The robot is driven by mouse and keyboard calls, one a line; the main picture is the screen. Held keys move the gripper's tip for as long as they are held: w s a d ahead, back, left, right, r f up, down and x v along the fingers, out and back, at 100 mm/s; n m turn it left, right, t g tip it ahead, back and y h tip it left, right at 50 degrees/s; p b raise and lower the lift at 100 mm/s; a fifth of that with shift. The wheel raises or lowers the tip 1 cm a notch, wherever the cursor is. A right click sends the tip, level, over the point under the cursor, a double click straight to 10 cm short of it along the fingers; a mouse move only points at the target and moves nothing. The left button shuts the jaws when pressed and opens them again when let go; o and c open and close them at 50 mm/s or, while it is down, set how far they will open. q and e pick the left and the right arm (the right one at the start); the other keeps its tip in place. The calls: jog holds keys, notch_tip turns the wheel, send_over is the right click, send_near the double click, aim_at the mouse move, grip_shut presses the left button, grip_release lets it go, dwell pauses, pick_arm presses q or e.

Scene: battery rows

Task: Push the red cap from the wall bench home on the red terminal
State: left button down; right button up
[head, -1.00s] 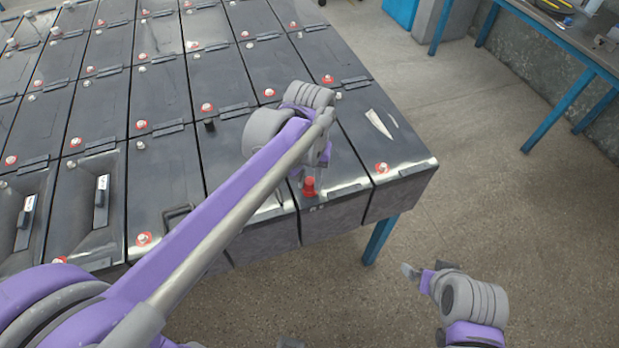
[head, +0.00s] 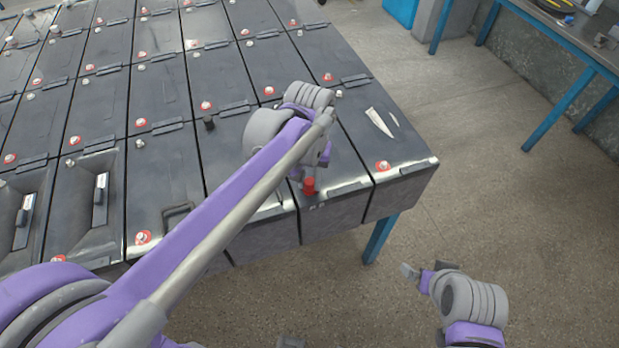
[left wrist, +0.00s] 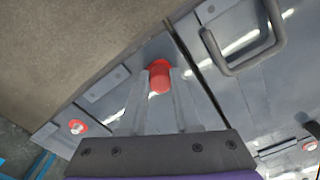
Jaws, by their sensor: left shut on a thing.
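The red cap (head: 309,186) is at the front end of a dark battery (head: 335,184) near the table's right corner. My left gripper (left wrist: 160,88) is shut on the cap, one finger on each side, in the left wrist view. The cap (left wrist: 160,80) stands over the spot of the battery's red terminal and hides it. I cannot tell whether a gap is left under the cap. My right gripper (head: 428,272) hangs off the table over the floor, away from the batteries; its jaw opening is unclear.
Rows of dark batteries with red-ringed terminals fill the table. An uncapped red-ringed terminal (head: 382,166) is on the corner battery to the right. A black handle (head: 178,216) stands up on a battery to the left. The blue-legged wall bench (head: 570,32) is at the upper right.

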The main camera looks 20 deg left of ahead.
pick_arm(q)
jog(key=shift+f, duration=0.1)
jog(key=shift+c, duration=0.3)
grip_release()
dwell(0.4)
jog(key=shift+r+p, duration=1.65)
jog(key=shift+r, duration=1.85)
pick_arm(e)
jog(key=shift+t, duration=0.3)
jog(key=shift+w+r, duration=0.45)
jog(key=shift+r, duration=0.35)
jog(key=shift+w+r, duration=0.4)
jog(key=shift+r, duration=0.45)
jog(key=shift+w+r, duration=0.45)
jog(key=shift+r, duration=0.35)
